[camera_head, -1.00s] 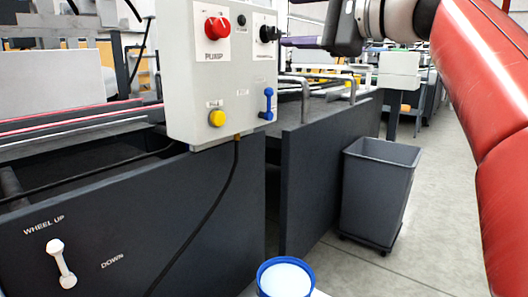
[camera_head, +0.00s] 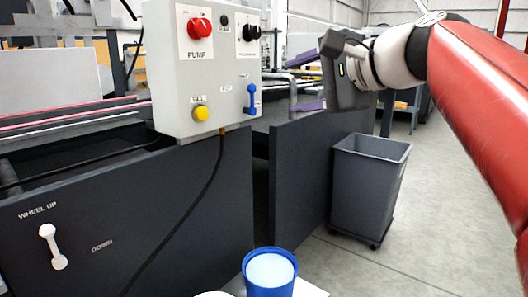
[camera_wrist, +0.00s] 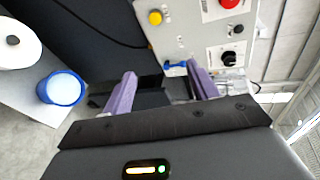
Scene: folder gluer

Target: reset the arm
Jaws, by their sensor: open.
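My gripper (camera_head: 308,82) is at the upper middle of the head view, to the right of the control box and apart from it. Its two purple fingers are spread with nothing between them. In the wrist view the open gripper (camera_wrist: 160,88) points toward the machine, with the box's blue lever (camera_wrist: 175,66) beyond the fingers. My red arm comes in from the right of the head view. The grey control box (camera_head: 215,70) carries a red PUMP knob (camera_head: 199,28), black knobs (camera_head: 250,32), a yellow button (camera_head: 201,113) and a blue lever (camera_head: 252,99).
A white wheel lever (camera_head: 52,246) sits on the dark machine panel (camera_head: 150,225). A grey bin (camera_head: 368,185) stands on the floor at right. A blue cup with white contents (camera_head: 270,275) is in front; a white roll (camera_wrist: 15,45) shows beside it in the wrist view.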

